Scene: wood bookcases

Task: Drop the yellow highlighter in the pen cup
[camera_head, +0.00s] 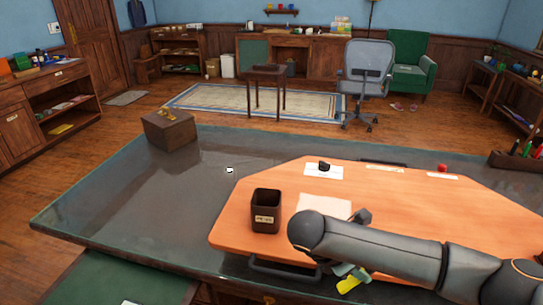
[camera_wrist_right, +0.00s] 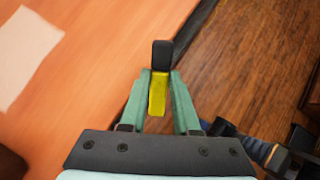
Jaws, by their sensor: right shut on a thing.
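The yellow highlighter (camera_wrist_right: 158,92) with a black end is held between the green fingers of my right gripper (camera_wrist_right: 157,85) in the wrist view. In the head view its yellow part (camera_head: 349,284) shows below my right arm, and the right gripper (camera_head: 352,272) is partly hidden by that arm. It is near the front edge of the orange board, to the right of and nearer than the cup. The dark square pen cup (camera_head: 266,212) stands upright on the board with a pale label on its front. Its inside looks dark. My left gripper is not in view.
The orange board (camera_head: 240,195) lies on a dark glass-topped table (camera_head: 130,205). A pale paper (camera_head: 325,203) lies right of the cup. A small black object (camera_head: 324,167) and a red one (camera_head: 442,168) sit farther back. A wooden box (camera_head: 169,131) stands at the far left.

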